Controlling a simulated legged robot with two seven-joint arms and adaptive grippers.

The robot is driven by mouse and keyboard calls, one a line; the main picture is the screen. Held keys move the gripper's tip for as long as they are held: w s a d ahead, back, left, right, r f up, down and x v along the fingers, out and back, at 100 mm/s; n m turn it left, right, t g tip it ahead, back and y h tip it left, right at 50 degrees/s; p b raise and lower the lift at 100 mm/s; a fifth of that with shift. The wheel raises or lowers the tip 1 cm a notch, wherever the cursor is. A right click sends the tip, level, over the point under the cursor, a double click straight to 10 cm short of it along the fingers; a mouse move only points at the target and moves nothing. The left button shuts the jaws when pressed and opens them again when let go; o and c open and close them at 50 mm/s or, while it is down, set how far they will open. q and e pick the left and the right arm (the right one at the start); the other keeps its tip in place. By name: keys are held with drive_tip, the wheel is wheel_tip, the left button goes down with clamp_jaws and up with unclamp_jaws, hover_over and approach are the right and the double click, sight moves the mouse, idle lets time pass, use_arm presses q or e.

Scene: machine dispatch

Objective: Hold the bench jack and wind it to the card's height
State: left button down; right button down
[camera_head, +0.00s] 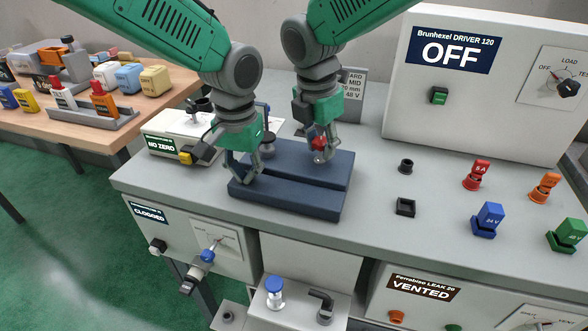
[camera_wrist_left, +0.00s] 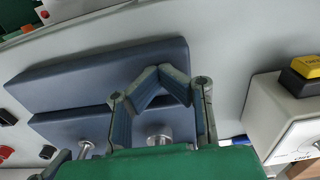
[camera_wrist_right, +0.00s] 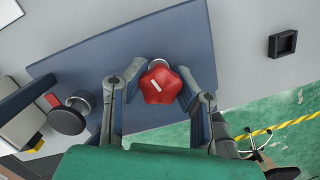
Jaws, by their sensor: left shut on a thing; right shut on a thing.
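The bench jack (camera_head: 290,197) is a low dark blue body with two long slabs and a gap between them, lying flat on the grey bench. My left gripper (camera_head: 246,172) is shut on its left part; in the left wrist view the fingers (camera_wrist_left: 158,76) bend in over the blue body, and the exact grip is partly hidden. My right gripper (camera_head: 321,152) is shut on the jack's red star knob (camera_wrist_right: 160,85), with a finger on each side. The card (camera_head: 354,84) stands behind, partly hidden by my right arm; "MID", "20 mm" and "48 V" can be read.
A white "NO ZERO" device (camera_head: 165,146) stands close left of the jack. A large "OFF" driver box (camera_head: 475,85) stands at the back right. Several coloured plugs, such as a blue one (camera_head: 488,218), stand at right. Bench space right of the jack is clear around two black sockets (camera_head: 405,207).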

drive_tip(key=m, duration=0.3)
drive_tip(key=shift+m, duration=0.3)
drive_tip(key=shift+m+g, duration=0.4)
drive_tip(key=shift+m, duration=0.3)
drive_tip(key=m, duration=0.3)
drive_tip(key=c, duration=1.2)
unclamp_jaws()
drive_tip(key=shift+r, duration=0.15)
